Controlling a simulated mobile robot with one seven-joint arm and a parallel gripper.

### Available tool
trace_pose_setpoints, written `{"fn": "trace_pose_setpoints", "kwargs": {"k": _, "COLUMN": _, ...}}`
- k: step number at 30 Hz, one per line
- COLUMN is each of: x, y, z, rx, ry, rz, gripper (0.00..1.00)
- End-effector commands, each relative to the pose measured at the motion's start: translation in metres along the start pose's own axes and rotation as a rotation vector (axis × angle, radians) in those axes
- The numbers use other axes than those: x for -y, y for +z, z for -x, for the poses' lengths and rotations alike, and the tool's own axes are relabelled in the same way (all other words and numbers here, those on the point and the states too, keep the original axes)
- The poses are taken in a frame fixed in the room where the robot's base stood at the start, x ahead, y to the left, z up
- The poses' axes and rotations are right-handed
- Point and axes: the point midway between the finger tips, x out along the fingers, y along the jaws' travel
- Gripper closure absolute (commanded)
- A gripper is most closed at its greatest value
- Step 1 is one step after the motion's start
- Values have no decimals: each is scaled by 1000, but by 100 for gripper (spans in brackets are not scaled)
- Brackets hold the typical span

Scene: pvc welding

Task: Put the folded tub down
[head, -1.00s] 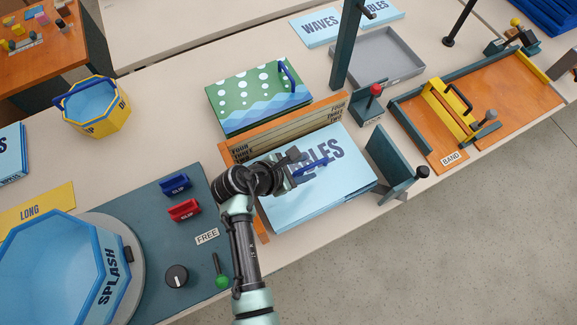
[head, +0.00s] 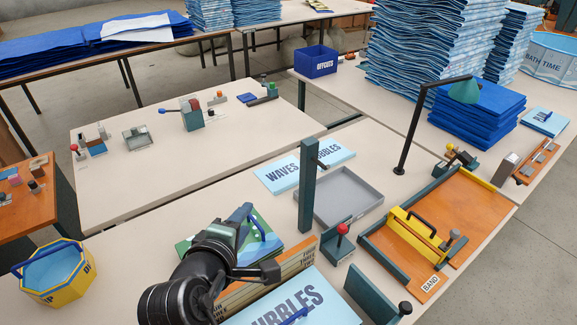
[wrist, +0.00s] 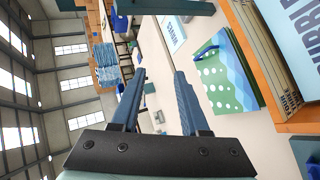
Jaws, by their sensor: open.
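A flat light-blue piece marked BUBBLES (head: 322,300) with a blue handle lies at the bottom of the head view, partly cut off; I cannot tell for sure that it is the folded tub. A flat green-and-blue piece with white dots lies behind a wooden divider; it shows in the wrist view (wrist: 228,75), and my arm covers much of it in the head view. My gripper (head: 262,245) is open and empty above the divider area. In the wrist view its two dark-blue fingers (wrist: 160,76) stand apart with nothing between them.
A teal post (head: 307,185) stands close right of my gripper. A grey tray (head: 345,198) and a wooden BAND fixture (head: 455,225) lie further right. A yellow-and-blue tub (head: 55,275) is at left. Tall stacks of light-blue sheets (head: 415,50) stand behind. The middle table is partly clear.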

Motion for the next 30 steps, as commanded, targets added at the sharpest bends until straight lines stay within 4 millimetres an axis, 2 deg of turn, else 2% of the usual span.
{"fn": "trace_pose_setpoints", "kwargs": {"k": 1, "x": -55, "y": 2, "z": 12, "rx": -62, "ry": 111, "rz": -180, "gripper": 55}}
{"fn": "trace_pose_setpoints", "kwargs": {"k": 2, "x": -85, "y": 2, "z": 22, "rx": -108, "ry": 173, "rz": -286, "gripper": 55}}
{"fn": "trace_pose_setpoints", "kwargs": {"k": 3, "x": -123, "y": 4, "z": 37, "rx": -175, "ry": 252, "rz": -418, "gripper": 55}}
{"fn": "trace_pose_setpoints", "kwargs": {"k": 5, "x": -177, "y": 12, "z": 66, "rx": -285, "ry": 366, "rz": -605, "gripper": 55}}
{"fn": "trace_pose_setpoints", "kwargs": {"k": 6, "x": -210, "y": 18, "z": 89, "rx": -367, "ry": 439, "rz": -721, "gripper": 55}}
{"fn": "trace_pose_setpoints", "kwargs": {"k": 8, "x": -254, "y": 30, "z": 127, "rx": -499, "ry": 540, "rz": -875, "gripper": 55}}
{"fn": "trace_pose_setpoints", "kwargs": {"k": 9, "x": -279, "y": 38, "z": 154, "rx": -590, "ry": 599, "rz": -962, "gripper": 55}}
{"fn": "trace_pose_setpoints", "kwargs": {"k": 12, "x": -324, "y": 57, "z": 220, "rx": -814, "ry": 714, "rz": -1129, "gripper": 55}}
{"fn": "trace_pose_setpoints", "kwargs": {"k": 15, "x": -348, "y": 71, "z": 272, "rx": -998, "ry": 780, "rz": -1227, "gripper": 55}}
{"fn": "trace_pose_setpoints", "kwargs": {"k": 19, "x": -360, "y": 80, "z": 309, "rx": -1137, "ry": 812, "rz": -1282, "gripper": 55}}
{"fn": "trace_pose_setpoints", "kwargs": {"k": 22, "x": -362, "y": 82, "z": 317, "rx": -1169, "ry": 818, "rz": -1294, "gripper": 55}}
{"fn": "trace_pose_setpoints", "kwargs": {"k": 30, "x": -361, "y": 82, "z": 316, "rx": -1166, "ry": 815, "rz": -1294, "gripper": 55}}
